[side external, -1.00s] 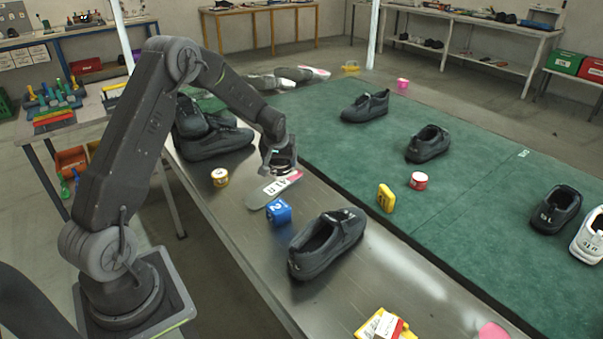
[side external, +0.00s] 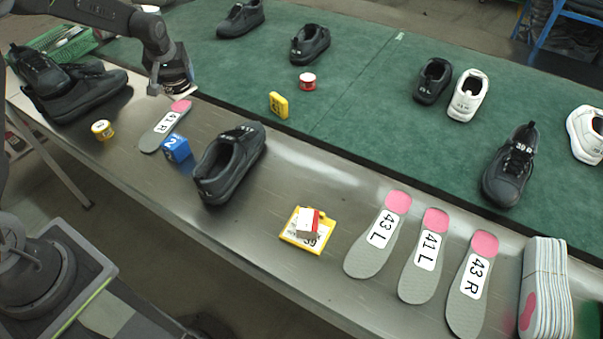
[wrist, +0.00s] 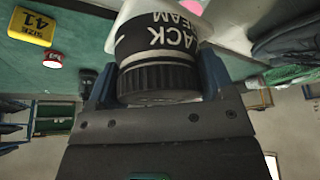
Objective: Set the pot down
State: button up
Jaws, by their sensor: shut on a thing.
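The pot (wrist: 158,45) has a black ribbed lid and a black label reading "ACK" and "EAM" on a pale body. In the wrist view my gripper (wrist: 157,85) is shut on it, a blue finger on each side. In the side view my gripper (side external: 172,76) holds the dark pot (side external: 180,86) by the belt's far edge, just beyond the pink end of the insole marked R (side external: 168,124). Whether the pot's underside touches the surface is unclear.
A blue block marked 2 (side external: 176,148), a yellow pot (side external: 102,129) and a dark shoe (side external: 231,164) stand on the metal belt (side external: 285,180). A yellow tag (side external: 278,105) and red-topped pot (side external: 307,80) stand on the green mat (side external: 345,90). Dark shoes (side external: 75,88) lie left.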

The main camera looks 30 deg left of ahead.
jog(key=w+d+m+t+h, duration=0.15)
jog(key=d+m, duration=0.25)
jog(key=d, duration=1.4)
jog(key=w+d+m+h, duration=0.15)
jog(key=d+m, duration=0.25)
jog(key=d, duration=1.5)
jog(key=f, duration=1.5)
jog(key=shift+w+f, duration=0.25)
jog(key=shift+w, duration=0.05)
jog(key=o, duration=1.4)
jog(key=shift+s+f+g, duration=0.1)
jog(key=shift+f+g, duration=0.15)
jog(key=shift+r, duration=0.1)
